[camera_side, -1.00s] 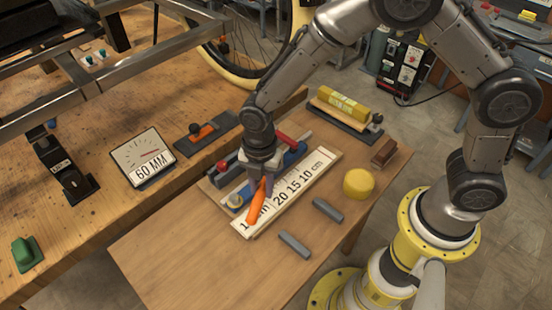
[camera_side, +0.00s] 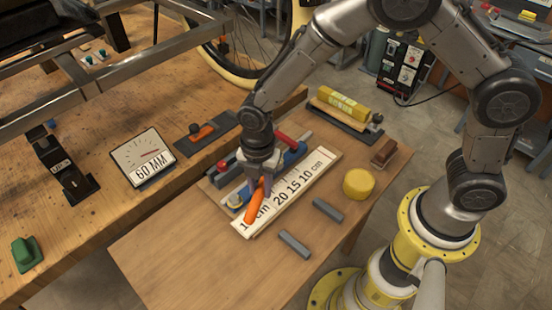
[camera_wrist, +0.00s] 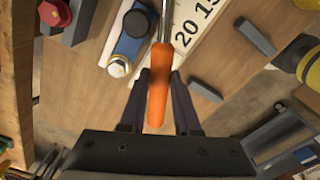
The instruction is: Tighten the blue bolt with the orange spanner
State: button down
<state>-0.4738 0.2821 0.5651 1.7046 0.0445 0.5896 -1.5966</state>
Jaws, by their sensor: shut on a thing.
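My gripper (camera_wrist: 162,100) is shut on an orange handle (camera_wrist: 157,98), which I take to be the orange spanner; a metal shaft runs up from it in the wrist view. In the side view the orange spanner (camera_side: 257,204) slants down from the fingers, over the white ruler board; whether it touches the board I cannot tell. A small round blue piece (camera_side: 52,123), likely the blue bolt, sits on a black fixture on the left bench, well left of my gripper. The spanner's far end is out of the wrist view.
Beside my gripper lie a blue bar (camera_wrist: 128,42) and the white ruler board (camera_side: 291,190). A 60 MM gauge (camera_side: 149,160) and a green block (camera_side: 25,255) are on the bench.

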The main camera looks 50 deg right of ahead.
jog(key=shift+w+a+m, duration=0.2)
jog(key=shift+w+m, duration=0.3)
jog(key=shift+w+a+m, duration=0.2)
jog(key=shift+w+m, duration=0.3)
dwell(0.6)
jog(key=shift+s+d+n, duration=0.3)
jog(key=shift+s+n, duration=0.5)
dwell(0.4)
jog(key=c, duration=1.2)
grip_release()
grip_shut()
jog(key=shift+r, duration=3.55)
